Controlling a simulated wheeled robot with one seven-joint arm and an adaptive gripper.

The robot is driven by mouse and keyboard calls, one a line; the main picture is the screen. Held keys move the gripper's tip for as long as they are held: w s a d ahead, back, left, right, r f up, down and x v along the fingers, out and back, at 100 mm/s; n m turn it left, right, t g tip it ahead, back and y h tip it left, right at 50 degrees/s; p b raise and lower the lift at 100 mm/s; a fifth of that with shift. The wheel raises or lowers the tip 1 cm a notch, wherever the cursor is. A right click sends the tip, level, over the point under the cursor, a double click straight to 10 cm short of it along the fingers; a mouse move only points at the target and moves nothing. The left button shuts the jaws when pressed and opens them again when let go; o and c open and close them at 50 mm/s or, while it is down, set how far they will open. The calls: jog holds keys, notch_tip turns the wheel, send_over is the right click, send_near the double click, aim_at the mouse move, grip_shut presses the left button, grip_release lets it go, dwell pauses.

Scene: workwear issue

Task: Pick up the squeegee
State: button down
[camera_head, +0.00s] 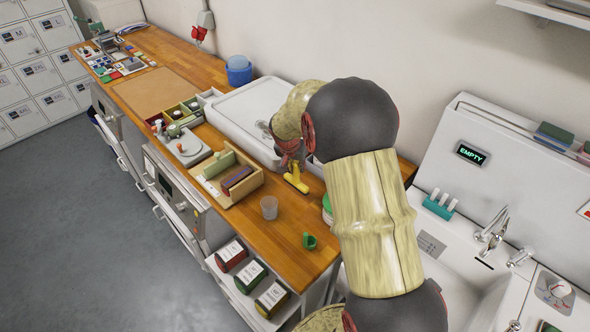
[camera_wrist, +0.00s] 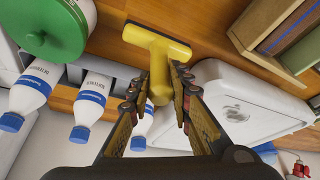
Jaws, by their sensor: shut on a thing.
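The yellow squeegee (camera_head: 296,180) is at the wooden counter, just beside the white basin. In the wrist view the squeegee (camera_wrist: 160,52) shows its wide head pointing away from me and its handle running back between my fingers. My gripper (camera_wrist: 163,98) is shut on the handle, with one finger on each side. In the head view my gripper (camera_head: 291,160) is partly hidden by my own arm. I cannot tell whether the squeegee head touches the counter.
A white basin (camera_head: 228,111) lies behind the squeegee. White bottles with blue caps (camera_wrist: 90,98) and a green round thing (camera_wrist: 52,28) show in the wrist view.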

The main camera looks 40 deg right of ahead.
jog(key=s+a+r, duration=0.5)
jog(key=s+r, duration=0.2)
jog(key=s, duration=0.3)
jog(key=shift+s+a+r, duration=0.15)
jog(key=shift+r, duration=0.05)
jog(key=c, duration=2.1)
grip_release()
jog(key=shift+c, duration=0.2)
jog(key=c, duration=0.4)
grip_shut()
jog(key=shift+s+f, duration=0.1)
